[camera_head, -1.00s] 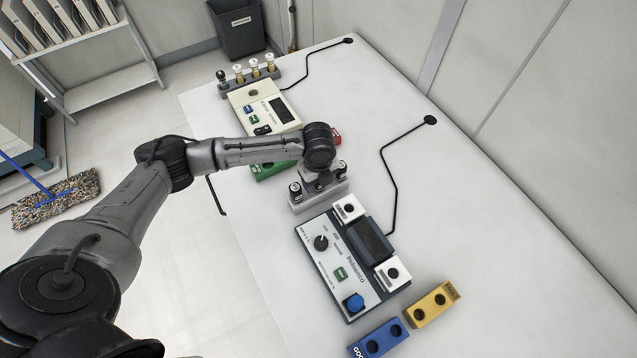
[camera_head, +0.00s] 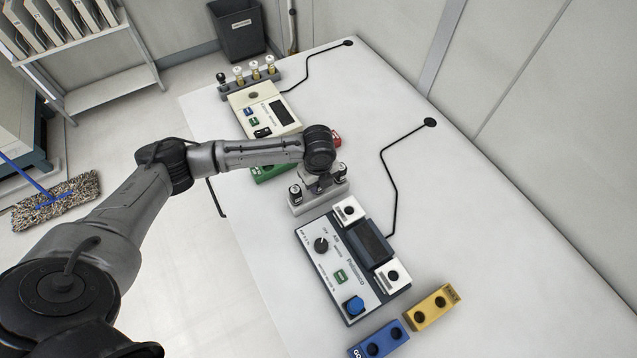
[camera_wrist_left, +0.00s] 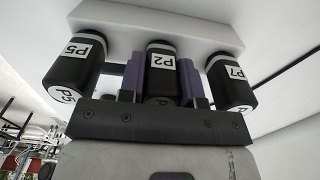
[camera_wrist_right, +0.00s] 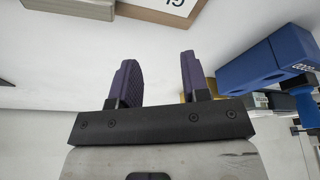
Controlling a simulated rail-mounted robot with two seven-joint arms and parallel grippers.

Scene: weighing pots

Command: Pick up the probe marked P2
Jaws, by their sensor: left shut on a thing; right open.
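The black probe marked P2 (camera_wrist_left: 161,70) is in the middle of the left wrist view, between the two purple fingers of my left gripper (camera_wrist_left: 160,80), which is shut on it. The probe marked P5 (camera_wrist_left: 75,62) stands to its left and the probe marked P7 (camera_wrist_left: 231,82) to its right, both outside the fingers. The light grey rack (camera_wrist_left: 150,22) is behind them; it also shows in the head view (camera_head: 322,200). I cannot tell whether P2 is clear of the rack. My right gripper (camera_wrist_right: 158,78) is open and empty.
A meter with a dark display and blue knob (camera_head: 340,275) stands just in front of the rack. A cream meter (camera_head: 264,108) and green block (camera_head: 268,172) are behind. Blue (camera_head: 378,340) and yellow (camera_head: 432,306) blocks are near the front. The right side of the table is mostly clear.

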